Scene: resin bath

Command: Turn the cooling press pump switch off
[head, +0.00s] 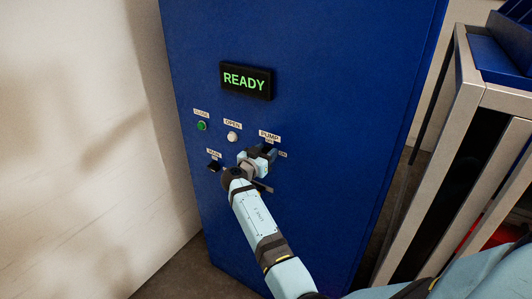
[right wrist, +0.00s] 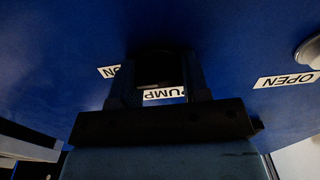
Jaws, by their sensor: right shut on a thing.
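The blue press cabinet (head: 325,100) carries a PUMP label (head: 270,135), with an ON label (head: 283,155) to the right below it. My right gripper (head: 264,153) is at the panel just under the PUMP label, shut on the dark pump switch (right wrist: 157,68). In the right wrist view the fingers (right wrist: 158,85) stand on both sides of the switch, near the upside-down PUMP label. The gripper hides most of the switch, so I cannot tell which way it points. My left gripper is not in view.
A green CLOSE button (head: 201,126), a white OPEN button (head: 232,137) and a black MAIN switch (head: 214,166) sit to the left of my gripper. A display (head: 246,81) above reads READY. A metal frame (head: 435,140) stands to the right, a pale wall (head: 70,130) to the left.

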